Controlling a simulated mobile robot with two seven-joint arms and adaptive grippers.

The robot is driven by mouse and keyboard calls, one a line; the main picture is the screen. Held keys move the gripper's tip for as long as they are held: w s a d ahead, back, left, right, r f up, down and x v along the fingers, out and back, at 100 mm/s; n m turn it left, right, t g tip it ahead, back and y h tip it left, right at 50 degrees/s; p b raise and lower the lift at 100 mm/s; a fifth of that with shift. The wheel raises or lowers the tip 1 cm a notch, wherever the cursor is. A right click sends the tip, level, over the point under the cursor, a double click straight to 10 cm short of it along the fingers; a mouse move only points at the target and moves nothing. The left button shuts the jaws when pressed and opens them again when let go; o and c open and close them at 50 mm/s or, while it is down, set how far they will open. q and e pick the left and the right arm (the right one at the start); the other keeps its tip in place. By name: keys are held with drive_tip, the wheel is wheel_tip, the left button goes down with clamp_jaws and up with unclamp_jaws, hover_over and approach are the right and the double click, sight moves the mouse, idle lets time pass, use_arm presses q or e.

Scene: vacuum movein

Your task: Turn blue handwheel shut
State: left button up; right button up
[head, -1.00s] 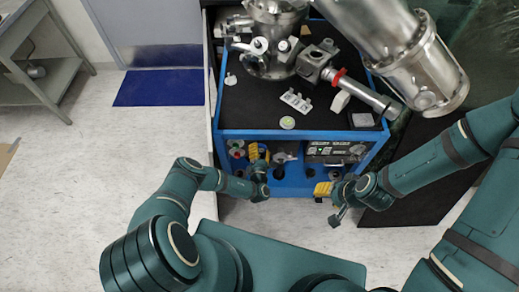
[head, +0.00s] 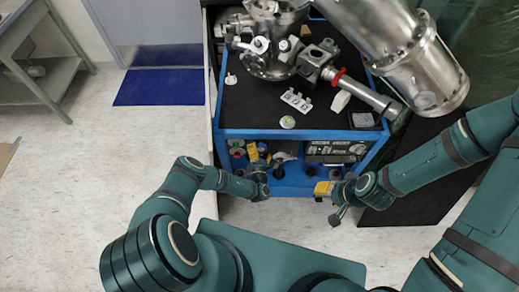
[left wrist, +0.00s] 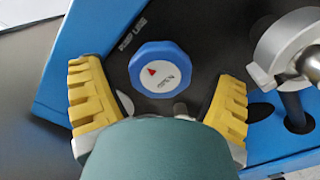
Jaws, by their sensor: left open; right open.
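The blue handwheel (left wrist: 153,68) is an octagonal knob with a white centre and a red arrow mark, on a dark panel in the left wrist view. My left gripper (left wrist: 160,74) is open, with one yellow finger on each side of the handwheel and visible gaps between. The fingers do not appear to touch it. In the head view my left gripper (head: 256,154) is at the left part of the cart's front, and I cannot clearly make out the handwheel there. My right gripper (head: 323,189) is open and empty in front of the cart's right half.
The blue-framed cart (head: 300,133) carries a metal vacuum chamber (head: 270,62) and pipework on its black top. A silver metal fitting (left wrist: 290,55) is right of the handwheel. An instrument panel (head: 335,150) is at the cart's front right.

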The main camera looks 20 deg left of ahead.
use_arm(q)
drive_tip(key=v, duration=1.2)
drive_tip(key=shift+r, duration=0.1)
